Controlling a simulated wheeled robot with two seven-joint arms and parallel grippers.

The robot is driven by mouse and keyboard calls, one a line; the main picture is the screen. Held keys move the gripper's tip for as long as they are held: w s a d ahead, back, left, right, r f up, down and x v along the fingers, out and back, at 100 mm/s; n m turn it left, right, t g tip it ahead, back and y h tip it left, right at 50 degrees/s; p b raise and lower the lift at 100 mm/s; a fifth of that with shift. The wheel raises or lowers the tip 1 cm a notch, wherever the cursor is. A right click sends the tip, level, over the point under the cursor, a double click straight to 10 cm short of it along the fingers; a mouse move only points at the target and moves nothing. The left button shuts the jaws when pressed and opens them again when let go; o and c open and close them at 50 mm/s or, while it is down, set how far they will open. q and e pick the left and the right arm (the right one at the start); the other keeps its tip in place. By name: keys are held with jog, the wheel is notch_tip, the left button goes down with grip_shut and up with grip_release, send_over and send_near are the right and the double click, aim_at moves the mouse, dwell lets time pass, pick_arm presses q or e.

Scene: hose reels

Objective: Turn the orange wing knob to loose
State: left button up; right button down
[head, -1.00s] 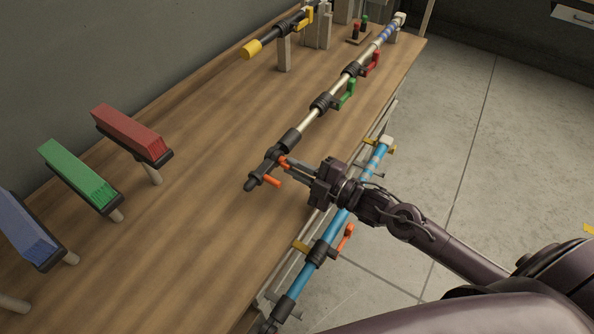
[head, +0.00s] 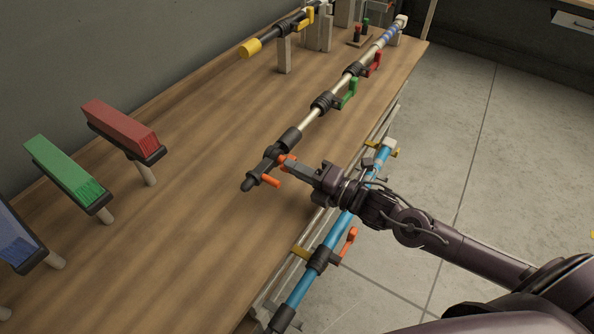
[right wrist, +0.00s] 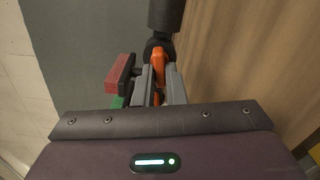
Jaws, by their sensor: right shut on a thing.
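The orange wing knob (head: 270,180) sits on the black clamp at the near end of a pale pole with black fittings (head: 290,138), above the wooden bench. My right gripper (head: 287,165) reaches in from the right and is shut on the knob. In the right wrist view the orange knob (right wrist: 158,66) shows between the two grey fingers (right wrist: 160,86), below a black cylinder. The fingers hide part of the knob. My left gripper is not in view.
The pole also carries a green lever (head: 349,93) and a red lever (head: 373,64). A blue pole (head: 305,285) with another orange lever (head: 348,241) runs along the bench's front edge. Red (head: 120,122) and green (head: 65,168) brushes stand at left. The bench middle is clear.

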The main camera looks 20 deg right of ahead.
jog(key=shift+f+n, duration=0.1)
jog(key=shift+n, duration=0.2)
jog(key=c, duration=1.5)
grip_release()
jog(key=v, duration=0.6)
jog(key=shift+v, duration=0.9)
